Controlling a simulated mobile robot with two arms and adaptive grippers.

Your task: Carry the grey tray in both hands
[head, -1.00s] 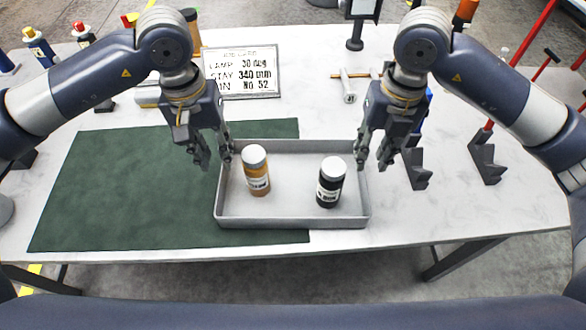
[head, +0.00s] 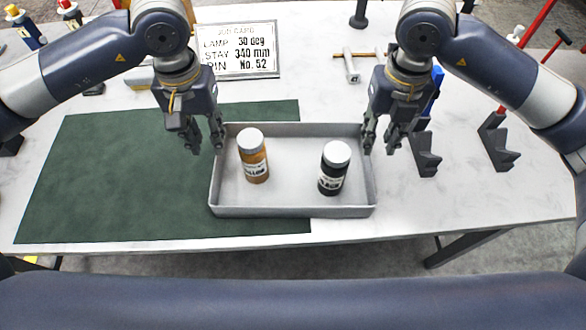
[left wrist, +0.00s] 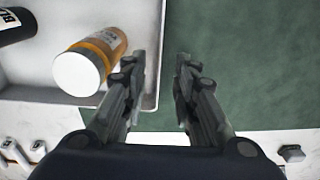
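The grey tray (head: 292,212) sits on the table, its left part over the green mat. An amber bottle (head: 255,172) and a black bottle (head: 332,180), both white-capped, stand upright in it. My left gripper (head: 206,150) is open at the tray's left wall. In the left wrist view the tray wall (left wrist: 151,88) appears between its parted fingers (left wrist: 162,58), with the amber bottle (left wrist: 112,42) to the left. My right gripper (head: 379,146) is open at the tray's right wall. Whether any finger touches the tray cannot be told.
The green mat (head: 110,180) covers the table's left part. A job card (head: 238,50) stands behind the tray, beside a T-handled tool (head: 350,68). Dark angled blocks (head: 425,158) stand close to the right gripper. The white table (head: 450,205) is clear at front right.

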